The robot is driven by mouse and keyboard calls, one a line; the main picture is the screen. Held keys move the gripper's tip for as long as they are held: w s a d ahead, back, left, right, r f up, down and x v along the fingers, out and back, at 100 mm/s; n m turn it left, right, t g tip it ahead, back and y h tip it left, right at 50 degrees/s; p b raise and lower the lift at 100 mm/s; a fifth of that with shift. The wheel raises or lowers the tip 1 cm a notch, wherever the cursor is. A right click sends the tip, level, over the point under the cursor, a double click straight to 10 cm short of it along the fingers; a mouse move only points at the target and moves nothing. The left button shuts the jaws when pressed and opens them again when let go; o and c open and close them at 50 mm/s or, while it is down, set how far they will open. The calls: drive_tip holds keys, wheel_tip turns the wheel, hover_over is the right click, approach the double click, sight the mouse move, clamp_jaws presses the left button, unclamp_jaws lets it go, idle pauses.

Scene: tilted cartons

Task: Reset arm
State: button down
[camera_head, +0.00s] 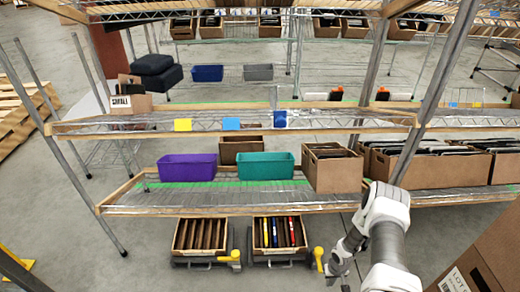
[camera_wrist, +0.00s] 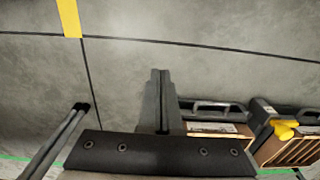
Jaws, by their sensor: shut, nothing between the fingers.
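My white and grey arm (camera_head: 386,225) reaches in from the lower right in the head view, in front of the shelf. My gripper (camera_wrist: 160,76) points over bare grey floor in the wrist view, with its two fingers together and nothing between them. In the head view the gripper is partly seen at the bottom edge, right of the carts.
A wire shelf (camera_head: 290,208) holds a purple bin (camera_head: 187,167), a teal bin (camera_head: 265,166) and cardboard cartons (camera_head: 335,172). Two low carts carry a left crate (camera_head: 200,236) and a right crate (camera_head: 280,234). A large carton (camera_head: 490,255) stands close at lower right.

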drive_tip(key=w+d+r+t+h, duration=0.1)
drive_tip(key=w+r, duration=0.3)
drive_tip(key=r, duration=0.6)
drive_tip(key=w+d+r, duration=0.1)
drive_tip(key=w+r, duration=0.3)
drive_tip(key=r, duration=0.6)
drive_tip(key=w+d+r+t+h, duration=0.1)
drive_tip(key=w+r, duration=0.3)
drive_tip(key=r, duration=0.6)
drive_tip(key=a+v, duration=0.1)
drive_tip(key=v, duration=2.1)
drive_tip(key=s+a+r+t, duration=0.1)
drive_tip(key=s+a+r, duration=0.2)
drive_tip(key=s+r, duration=0.45)
drive_tip(key=s+a+r+t, duration=0.2)
drive_tip(key=s+a+r, duration=0.2)
drive_tip(key=s+r, duration=0.35)
drive_tip(key=s+a+r+y, duration=0.2)
drive_tip(key=s+a+r, duration=0.15)
drive_tip(key=s, duration=0.65)
wheel_tip(320, 180, up, 23)
drive_tip(key=p, duration=2.3)
drive_tip(key=shift+a+t+p, duration=0.3)
drive_tip(key=shift+a+p, duration=0.1)
drive_tip(key=shift+a, duration=0.05)
drive_tip(key=shift+s, duration=0.1)
